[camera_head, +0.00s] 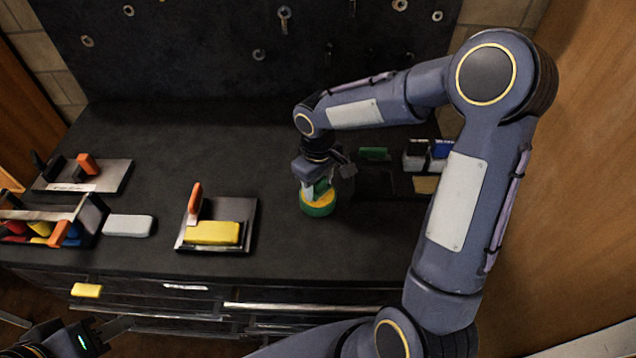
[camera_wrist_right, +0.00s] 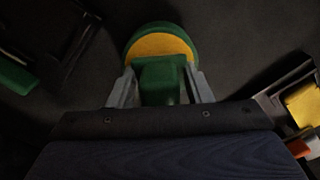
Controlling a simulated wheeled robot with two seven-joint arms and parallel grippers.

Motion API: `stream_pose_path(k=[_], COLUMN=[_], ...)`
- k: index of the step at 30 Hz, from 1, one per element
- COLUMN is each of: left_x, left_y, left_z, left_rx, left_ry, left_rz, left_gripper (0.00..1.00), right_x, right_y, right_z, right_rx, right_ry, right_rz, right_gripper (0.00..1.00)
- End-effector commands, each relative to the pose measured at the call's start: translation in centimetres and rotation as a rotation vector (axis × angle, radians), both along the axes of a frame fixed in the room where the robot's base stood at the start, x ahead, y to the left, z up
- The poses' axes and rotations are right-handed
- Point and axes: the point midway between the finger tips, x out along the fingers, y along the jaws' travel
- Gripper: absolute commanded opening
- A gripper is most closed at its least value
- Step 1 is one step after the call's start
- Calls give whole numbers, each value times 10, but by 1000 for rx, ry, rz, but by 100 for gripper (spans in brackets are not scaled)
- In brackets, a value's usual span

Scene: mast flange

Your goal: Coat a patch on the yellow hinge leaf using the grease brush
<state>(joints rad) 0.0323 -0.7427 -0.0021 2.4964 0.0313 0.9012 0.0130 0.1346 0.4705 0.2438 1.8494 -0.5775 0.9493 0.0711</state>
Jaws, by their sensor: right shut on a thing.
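My right gripper (camera_head: 318,188) is shut on a green handle (camera_wrist_right: 160,80), which appears to be the grease brush, above the middle of the bench. Directly below is a round yellow piece with a green rim (camera_head: 318,207); it also shows in the right wrist view (camera_wrist_right: 160,45). I cannot tell whether handle and round piece are joined, and no bristles show. A yellow block (camera_head: 212,233), likely the hinge leaf, lies on a dark-edged metal plate with an orange handle, left of the gripper and apart from it. My left gripper (camera_head: 100,335) is low at the bottom left, partly cut off.
A second plate (camera_head: 110,178) with an orange handle lies at the back left. A tool caddy (camera_head: 85,222) and a pale block (camera_head: 129,225) stand at the left. Small containers (camera_head: 427,155) stand behind my right arm. The bench between the yellow block and my right gripper is clear.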

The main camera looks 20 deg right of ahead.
Motion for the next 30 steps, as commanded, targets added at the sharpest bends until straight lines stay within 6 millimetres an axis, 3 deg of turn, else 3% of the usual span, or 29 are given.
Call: stream_pose_path(k=[11,30], left_x=[0,0], left_y=[0,0], left_z=[3,41], left_rx=[0,0], left_ry=[0,0], left_rz=[0,0], left_gripper=[36,36], right_x=[-1,0], right_y=[0,0], right_z=[3,55], right_rx=[0,0], right_ry=[5,1], right_rz=[0,0], right_gripper=[27,27])
